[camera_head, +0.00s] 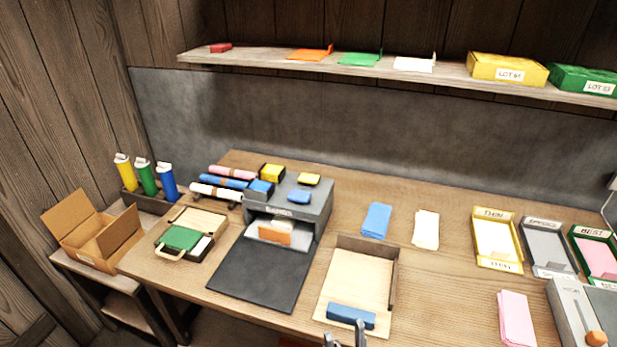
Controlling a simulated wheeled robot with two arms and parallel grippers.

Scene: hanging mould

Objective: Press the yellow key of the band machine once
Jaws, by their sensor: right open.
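The band machine (318,203) is a dark grey box at the middle of the table, with a label on its front edge. A flat yellow key (309,179) lies at the back right of its top, with a flat blue key (298,196) in front of it. Taller yellow (271,173) and blue (261,187) blocks are at its left. A white and orange item (270,234) sits in its front opening. My right gripper (345,338) shows only its fingertips at the bottom edge, open, well in front of the machine and apart from the yellow key. My left gripper is out of view.
A black mat (258,272) lies before the machine. A wooden tray (392,285) with a blue block (351,316) stands between my right gripper and the machine's right side. Blue (377,220) and cream (426,229) stacks lie right of it. A shelf (440,75) runs above.

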